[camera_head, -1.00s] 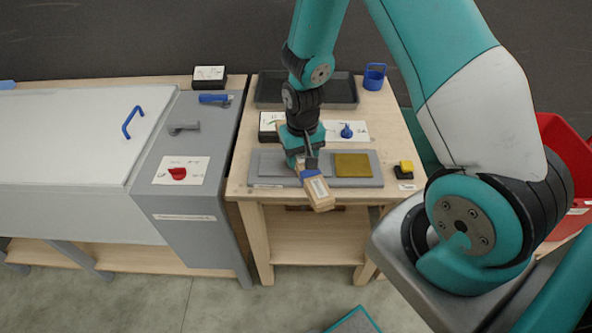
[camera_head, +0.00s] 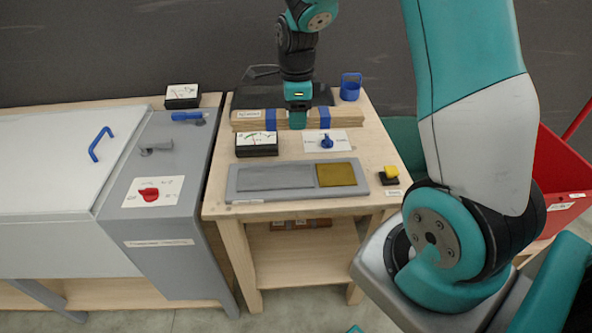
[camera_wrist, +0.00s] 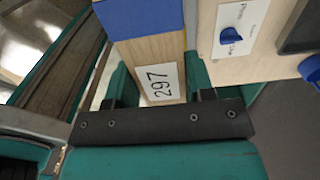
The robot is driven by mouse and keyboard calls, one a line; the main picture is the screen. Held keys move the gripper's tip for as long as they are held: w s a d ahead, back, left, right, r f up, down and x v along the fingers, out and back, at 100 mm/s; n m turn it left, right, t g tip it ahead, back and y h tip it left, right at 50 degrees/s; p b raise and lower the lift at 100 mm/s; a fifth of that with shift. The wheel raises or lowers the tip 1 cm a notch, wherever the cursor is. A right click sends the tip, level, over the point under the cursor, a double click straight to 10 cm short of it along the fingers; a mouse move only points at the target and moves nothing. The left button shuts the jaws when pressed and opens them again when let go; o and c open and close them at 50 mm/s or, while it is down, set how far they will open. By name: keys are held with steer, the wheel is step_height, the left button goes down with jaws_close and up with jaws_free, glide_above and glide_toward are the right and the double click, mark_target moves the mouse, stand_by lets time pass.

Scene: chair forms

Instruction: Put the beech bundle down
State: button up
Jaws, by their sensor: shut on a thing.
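The beech bundle, pale wood with blue bands and a white label (camera_head: 347,117), lies crosswise at the back of the wooden table in the head view. My gripper (camera_head: 298,121) points down and is shut on the bundle near its middle. In the wrist view the wood of the bundle (camera_wrist: 152,48) sits between my two fingers, with a blue band and a label reading 297. A black tray (camera_head: 322,95) is just behind the bundle, partly hidden by it and my arm. I cannot tell whether the bundle touches the tray or the tabletop.
In front of the bundle are a black meter (camera_head: 257,144), a blue knob on a white plate (camera_head: 326,142) and a grey plate with a yellow pad (camera_head: 337,175). A blue cup (camera_head: 350,87) stands behind right. A yellow button (camera_head: 390,174) is at right. A grey cabinet (camera_head: 165,225) adjoins left.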

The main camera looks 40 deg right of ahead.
mark_target(296, 175)
step_height(296, 175, down, 16)
steer(key=shift+f+p, duration=0.2)
steer(key=shift+p, duration=1)
steer(key=o, duration=1.1)
steer(key=shift+f, duration=0.1)
step_height(296, 175, up, 12)
steer(key=b, duration=0.3)
steer(key=s+a+r+n, duration=0.2)
steer(key=a+r+n, duration=0.4)
steer(key=a, duration=0.1)
steer(key=s+a+r+n+y, duration=0.1)
steer(key=s+a+r+n, duration=0.2)
steer(key=s+a+n, duration=0.2)
steer(key=s+a+r+n+y, duration=0.1)
steer(key=s+a+r+n, duration=0.3)
steer(key=s+n, duration=0.4)
steer(key=s+a+r+n+y, duration=0.2)
steer(key=s+a+r+n, duration=0.2)
steer(key=n, duration=0.9)
steer(key=shift+s+a, duration=1.35)
steer(key=shift+s, duration=0.25)
